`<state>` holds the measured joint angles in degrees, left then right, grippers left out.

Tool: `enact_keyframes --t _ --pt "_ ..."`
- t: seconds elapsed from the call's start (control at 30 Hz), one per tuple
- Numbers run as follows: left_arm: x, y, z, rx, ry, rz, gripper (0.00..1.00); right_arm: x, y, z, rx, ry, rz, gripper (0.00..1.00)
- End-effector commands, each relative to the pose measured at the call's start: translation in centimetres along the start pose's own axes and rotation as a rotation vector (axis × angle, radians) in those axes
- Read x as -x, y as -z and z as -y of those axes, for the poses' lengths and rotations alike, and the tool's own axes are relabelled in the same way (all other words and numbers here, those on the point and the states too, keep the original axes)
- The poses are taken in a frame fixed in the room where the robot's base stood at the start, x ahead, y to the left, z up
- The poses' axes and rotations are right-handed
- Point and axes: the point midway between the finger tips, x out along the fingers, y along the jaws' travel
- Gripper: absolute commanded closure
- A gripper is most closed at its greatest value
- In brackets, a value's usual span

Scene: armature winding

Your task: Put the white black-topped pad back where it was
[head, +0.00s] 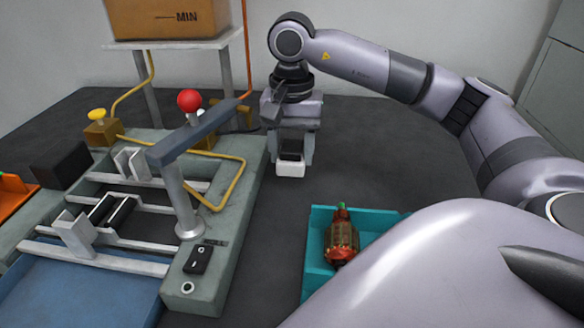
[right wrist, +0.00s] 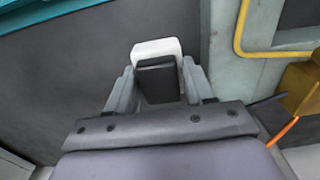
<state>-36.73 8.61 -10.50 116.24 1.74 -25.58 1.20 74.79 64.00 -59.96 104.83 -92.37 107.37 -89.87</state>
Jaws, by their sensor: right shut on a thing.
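The white black-topped pad (head: 290,168) is between the fingers of my right gripper (head: 292,155), which is shut on it, to the right of the grey machine base. In the right wrist view, the pad (right wrist: 157,48) shows its white rim and black top between the two grey fingers of the right gripper (right wrist: 158,80). The pad is over or on the dark table; I cannot tell whether it touches. My left gripper is not in view.
The winding machine (head: 228,235), with a red-knobbed lever (head: 189,102) and yellow tube, stands at left. A teal tray (head: 318,225) holding a copper-wound armature (head: 341,240) is in front, partly hidden by my arm. A box (head: 170,18) sits on a stand behind. Dark table between is clear.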

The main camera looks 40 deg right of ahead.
Motion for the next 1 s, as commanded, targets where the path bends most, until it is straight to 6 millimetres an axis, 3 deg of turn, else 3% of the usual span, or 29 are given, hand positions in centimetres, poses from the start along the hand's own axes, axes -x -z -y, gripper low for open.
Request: enact_keyframes --t 0.33,0.77,0.8,0.83,0.87,1.0 --pt "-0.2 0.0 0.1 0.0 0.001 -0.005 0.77 -4.3 0.0 -0.1 0.001 -0.002 0.001 0.76" --pt "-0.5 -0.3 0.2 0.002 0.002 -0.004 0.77 -5.0 0.0 0.0 0.001 0.0 -0.001 0.76" --pt "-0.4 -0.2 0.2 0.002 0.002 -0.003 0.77 -4.8 0.0 0.0 0.001 0.0 -0.001 0.38" --pt "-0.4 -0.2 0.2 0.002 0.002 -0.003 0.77 -4.8 0.0 0.0 0.001 0.0 -0.001 0.28" --pt "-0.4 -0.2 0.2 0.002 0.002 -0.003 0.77 -4.8 0.0 0.0 0.001 0.0 -0.001 0.22" --pt "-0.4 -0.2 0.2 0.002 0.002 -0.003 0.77 -4.8 0.0 0.0 0.001 0.0 -0.001 0.22"
